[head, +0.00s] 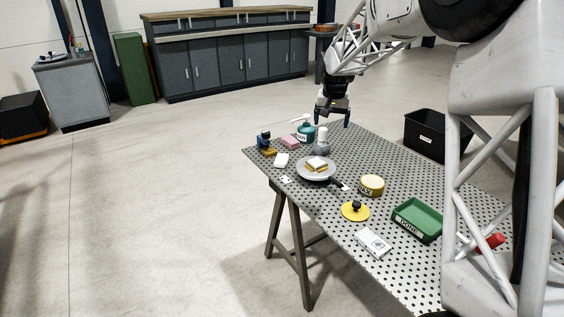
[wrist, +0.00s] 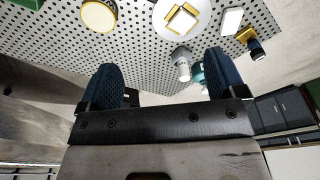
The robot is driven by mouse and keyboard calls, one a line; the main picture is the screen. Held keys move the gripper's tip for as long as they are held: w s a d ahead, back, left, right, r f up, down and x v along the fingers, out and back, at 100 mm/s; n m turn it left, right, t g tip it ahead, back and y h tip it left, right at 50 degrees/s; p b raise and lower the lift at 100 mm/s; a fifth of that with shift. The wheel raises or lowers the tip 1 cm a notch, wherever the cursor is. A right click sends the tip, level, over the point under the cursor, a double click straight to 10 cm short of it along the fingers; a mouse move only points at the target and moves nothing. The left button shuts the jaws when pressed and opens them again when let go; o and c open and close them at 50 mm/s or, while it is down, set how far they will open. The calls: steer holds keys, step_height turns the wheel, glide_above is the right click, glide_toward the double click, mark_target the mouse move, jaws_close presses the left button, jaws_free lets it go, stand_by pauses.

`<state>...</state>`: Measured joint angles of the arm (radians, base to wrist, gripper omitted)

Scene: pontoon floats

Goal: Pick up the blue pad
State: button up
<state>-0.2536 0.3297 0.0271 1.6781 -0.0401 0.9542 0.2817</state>
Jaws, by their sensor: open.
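My gripper (head: 333,118) is open and empty, above the far edge of the table; its two dark blue fingers also show apart in the wrist view (wrist: 160,65). I see no separate, clearly blue pad. A dark blue and yellow item (head: 265,143) stands at the table's far left corner; it also shows at the upper right of the wrist view (wrist: 256,47), and I cannot tell whether it is a pad. A grey round pan (head: 303,173) holds a stacked yellow and white block (head: 317,164). A pink block (head: 290,142) lies near the blue and yellow item.
A grey bottle (head: 322,143) and teal pot (head: 306,132) stand near my gripper. A white block (head: 281,160), yellow tin (head: 372,185), yellow disc with black knob (head: 355,212), white card (head: 373,244) and green tray (head: 418,220) share the perforated table. A black bin (head: 425,130) is beyond.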

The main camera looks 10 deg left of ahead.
steer(key=w+a+f, duration=0.9)
steer(key=w+a, duration=0.1)
steer(key=w, duration=0.1)
glide_above(281, 158)
steer(key=s, duration=0.1)
steer(key=f, duration=1.3)
steer(key=shift+d+f, duration=0.15)
steer(key=shift+d, duration=0.1)
steer(key=shift+f, duration=0.1)
steer(key=shift+w+f, duration=0.2)
steer(key=shift+f, duration=1.1)
steer(key=shift+w+a+f, duration=0.1)
steer(key=shift+w+f, duration=0.05)
steer(key=shift+f, duration=1.15)
steer(key=shift+w+a+f, duration=0.1)
steer(key=shift+w+f, duration=0.05)
steer(key=shift+f, duration=1.1)
